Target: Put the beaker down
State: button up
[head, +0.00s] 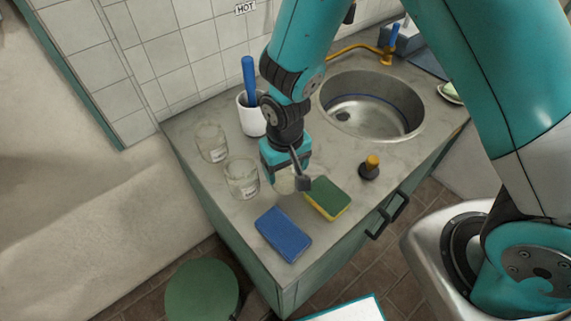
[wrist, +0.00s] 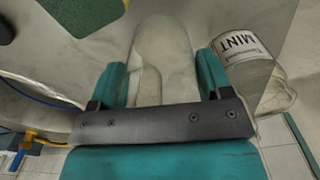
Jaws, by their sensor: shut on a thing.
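My gripper (head: 291,172) is over the counter, pointing down, in the head view. In the wrist view its two teal fingers (wrist: 162,72) are shut on a clear glass beaker (wrist: 163,48). Only a small part of the beaker (head: 284,183) shows below the gripper in the head view, beside the green sponge. Whether its base touches the counter (head: 195,192) cannot be told.
Two labelled glass vessels (head: 242,181) (head: 211,144) stand left of my gripper; one reads MINT in the wrist view (wrist: 250,75).

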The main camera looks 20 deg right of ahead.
jog(key=shift+f, duration=0.2)
jog(key=o, duration=0.9)
jog(key=shift+c, duration=0.2)
